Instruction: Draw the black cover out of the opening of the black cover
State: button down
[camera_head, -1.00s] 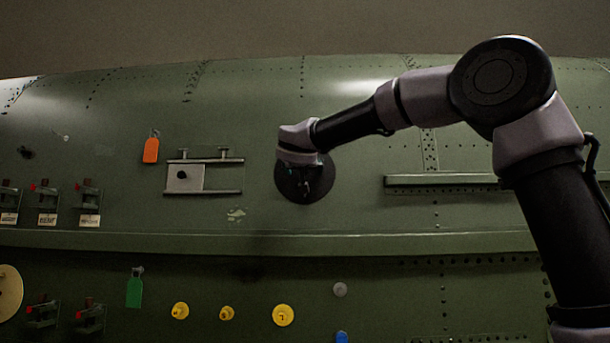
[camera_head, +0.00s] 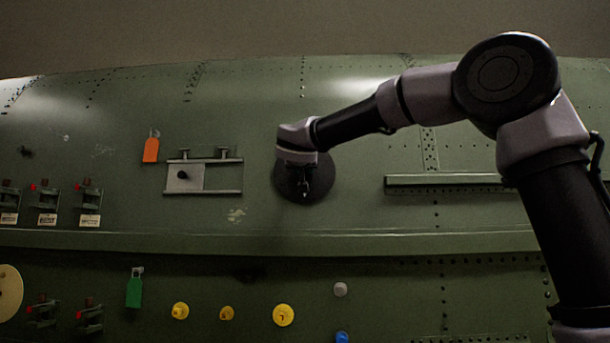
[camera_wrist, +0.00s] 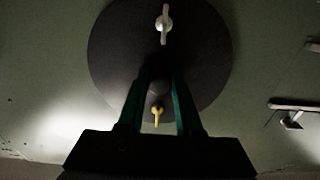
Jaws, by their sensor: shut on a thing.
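The black cover (camera_head: 325,180) is a round dark disc on the green fuselage wall, right of centre-left in the head view. It fills the upper middle of the wrist view (camera_wrist: 208,55). My gripper (camera_head: 304,184) is in front of the disc. In the wrist view my gripper (camera_wrist: 159,86) has its two green-edged fingers on either side of a dark round knob (camera_wrist: 158,88) at the cover's middle, shut on it. A pale wing latch (camera_wrist: 164,22) shows near the disc's top edge, and a yellow one (camera_wrist: 157,115) shows between the fingers. The opening is hidden behind the disc.
A railed plate with a grey slider (camera_head: 185,178) and an orange tag (camera_head: 151,150) are left of the cover. A long rail (camera_head: 440,180) is to its right. A ledge (camera_head: 270,242) runs below, with yellow caps (camera_head: 283,315) and a green tag (camera_head: 134,290) under it.

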jog(key=shift+s, duration=1.25)
jog(key=shift+s, duration=1.35)
